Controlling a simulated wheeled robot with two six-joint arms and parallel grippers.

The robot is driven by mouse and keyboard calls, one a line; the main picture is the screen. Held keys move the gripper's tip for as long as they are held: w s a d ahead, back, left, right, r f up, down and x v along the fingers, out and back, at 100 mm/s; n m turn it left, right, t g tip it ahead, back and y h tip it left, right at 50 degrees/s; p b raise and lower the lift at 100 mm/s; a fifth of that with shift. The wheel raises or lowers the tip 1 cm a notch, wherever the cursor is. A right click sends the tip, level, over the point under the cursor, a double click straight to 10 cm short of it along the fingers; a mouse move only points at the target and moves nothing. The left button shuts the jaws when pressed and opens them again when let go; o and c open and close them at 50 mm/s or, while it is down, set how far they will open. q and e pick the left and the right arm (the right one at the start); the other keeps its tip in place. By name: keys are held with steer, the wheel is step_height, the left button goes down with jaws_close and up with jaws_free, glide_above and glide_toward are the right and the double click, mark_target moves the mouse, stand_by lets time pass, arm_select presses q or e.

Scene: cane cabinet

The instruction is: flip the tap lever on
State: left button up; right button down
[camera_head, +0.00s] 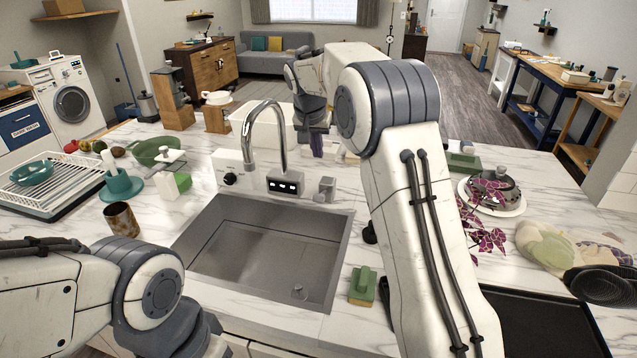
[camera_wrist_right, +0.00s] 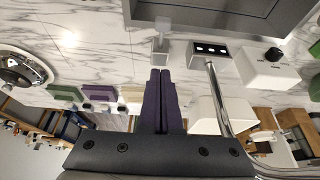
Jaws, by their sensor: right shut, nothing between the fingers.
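The chrome gooseneck tap (camera_head: 282,130) rises behind the sink, from a white base with a dark display (camera_head: 286,184). A small grey block, apparently the tap lever (camera_head: 326,188), stands just right of that base. It also shows in the wrist view (camera_wrist_right: 160,42), close beyond my fingertips. My right gripper (camera_head: 317,152) is behind and above the lever. In the wrist view its two dark purple fingers (camera_wrist_right: 160,73) are pressed together, empty, with a small visible gap to the lever. Only my left arm shows at lower left; its gripper is not visible.
The steel sink (camera_head: 250,255) lies in front of the tap. A white box with a black knob (camera_head: 230,178) stands left of the tap, and a green sponge (camera_head: 362,286) right of the sink. A lidded pot (camera_head: 492,190) and a purple-leaved plant (camera_head: 478,235) are further right.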

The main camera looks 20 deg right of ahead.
steer(key=shift+f, duration=0.1)
steer(key=p, duration=0.3)
glide_above(319, 195)
steer(key=w, duration=0.1)
steer(key=f, duration=0.6)
steer(key=d+f, duration=0.1)
steer(key=f, duration=0.2)
steer(key=shift+w, duration=0.15)
steer(key=shift+s+a+f+p, duration=0.25)
steer(key=shift+f+p, duration=0.1)
steer(key=shift+f, duration=0.25)
steer(key=shift+s+a+f+p, duration=0.1)
steer(key=shift+s+f+p, duration=0.15)
steer(key=shift+f, duration=0.3)
steer(key=shift+s+a+f, duration=0.15)
steer(key=shift+f, duration=0.6)
